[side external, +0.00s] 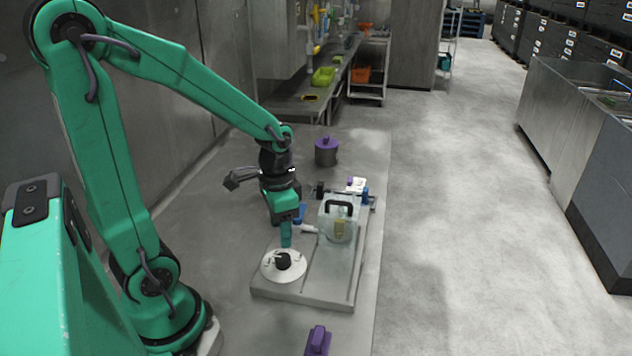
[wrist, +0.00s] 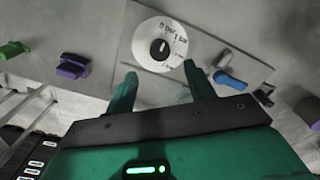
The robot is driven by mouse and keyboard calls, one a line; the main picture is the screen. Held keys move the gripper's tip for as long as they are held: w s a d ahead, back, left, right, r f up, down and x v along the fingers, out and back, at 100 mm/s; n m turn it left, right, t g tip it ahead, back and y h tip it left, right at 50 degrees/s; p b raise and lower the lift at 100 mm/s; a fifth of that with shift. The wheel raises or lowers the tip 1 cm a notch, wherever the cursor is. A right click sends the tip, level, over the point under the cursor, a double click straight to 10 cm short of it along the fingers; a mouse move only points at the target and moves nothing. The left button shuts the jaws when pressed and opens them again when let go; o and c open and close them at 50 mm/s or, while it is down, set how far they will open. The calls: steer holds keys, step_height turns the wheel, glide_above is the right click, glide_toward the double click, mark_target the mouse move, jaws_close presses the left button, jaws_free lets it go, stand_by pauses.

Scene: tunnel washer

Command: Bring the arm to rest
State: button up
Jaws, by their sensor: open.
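My gripper (side external: 286,242) hangs pointing down from my green arm, above the far edge of a white dial plate with a black knob (side external: 283,261). In the wrist view my gripper (wrist: 162,76) has its two green fingers spread apart with nothing between them. The white dial plate (wrist: 148,32) and its knob lie beyond the fingertips in that view and look apart from them. The exact height above the dial is hard to tell.
The dial sits on a grey base plate (side external: 325,295) with a clear box with a black handle (side external: 341,207). A purple-lidded pot (side external: 326,152) stands behind, and a purple object (side external: 318,340) in front. A blue lever (wrist: 229,81) is right of the fingers. The floor at right is clear.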

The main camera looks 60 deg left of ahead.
stand_by(0.3)
steer(key=s+d+r+n+t, duration=0.1)
steer(key=s+d+r+t, duration=0.1)
steer(key=r, duration=0.4)
steer(key=s+d+r+n+t, duration=0.1)
steer(key=d+r+t, duration=0.2)
steer(key=r, duration=0.4)
steer(key=shift+s+d+r+t, duration=0.15)
steer(key=shift+s+d+t, duration=0.15)
steer(key=shift+s+d, duration=0.05)
